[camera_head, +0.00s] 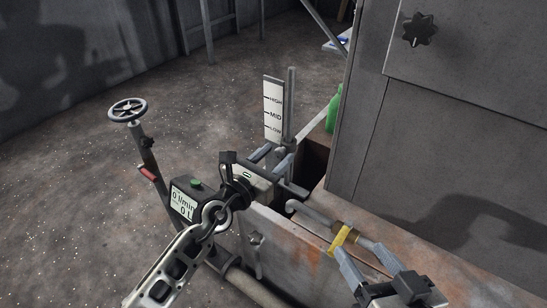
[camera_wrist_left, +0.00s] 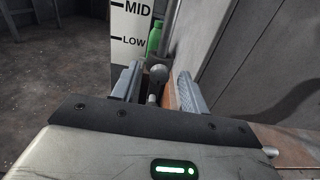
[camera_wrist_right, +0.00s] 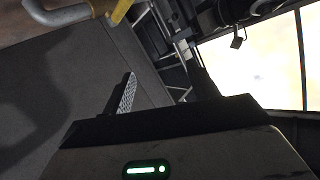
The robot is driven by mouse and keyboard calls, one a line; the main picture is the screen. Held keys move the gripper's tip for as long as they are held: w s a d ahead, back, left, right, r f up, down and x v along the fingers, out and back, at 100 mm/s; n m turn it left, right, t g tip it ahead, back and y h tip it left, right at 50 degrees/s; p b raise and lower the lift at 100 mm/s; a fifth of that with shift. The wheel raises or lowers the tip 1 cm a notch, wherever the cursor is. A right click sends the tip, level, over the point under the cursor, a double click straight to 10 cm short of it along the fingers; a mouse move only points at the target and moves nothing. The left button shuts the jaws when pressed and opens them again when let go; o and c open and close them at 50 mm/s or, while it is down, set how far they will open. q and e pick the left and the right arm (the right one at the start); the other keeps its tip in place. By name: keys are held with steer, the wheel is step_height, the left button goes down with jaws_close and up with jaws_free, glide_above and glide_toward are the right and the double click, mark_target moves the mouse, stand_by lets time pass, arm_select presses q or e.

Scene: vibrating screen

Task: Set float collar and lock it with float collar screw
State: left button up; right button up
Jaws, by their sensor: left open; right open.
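A white level scale (camera_head: 273,108) marked HIGH, MID and LOW stands beside a grey upright post (camera_head: 290,105). My left gripper (camera_head: 277,153) is open at the foot of the scale and post. In the left wrist view, a small grey round-ended part (camera_wrist_left: 158,74) shows between its open fingers (camera_wrist_left: 156,78), apart from both; I cannot tell whether it is the float collar or its screw. A bent grey rod (camera_head: 312,213) with a brass sleeve and yellow band (camera_head: 341,239) lies along the ledge. My right gripper (camera_head: 362,247) is open beside it, and the band also shows in the right wrist view (camera_wrist_right: 121,11).
A tall grey cabinet (camera_head: 455,140) with a black knob (camera_head: 418,30) rises at the right. A flow meter (camera_head: 184,204) and a handwheel (camera_head: 127,110) stand at the left. A green bottle (camera_head: 333,110) is behind the post. The floor at the left is open.

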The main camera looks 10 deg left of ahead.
arm_select(q)
jaws_close()
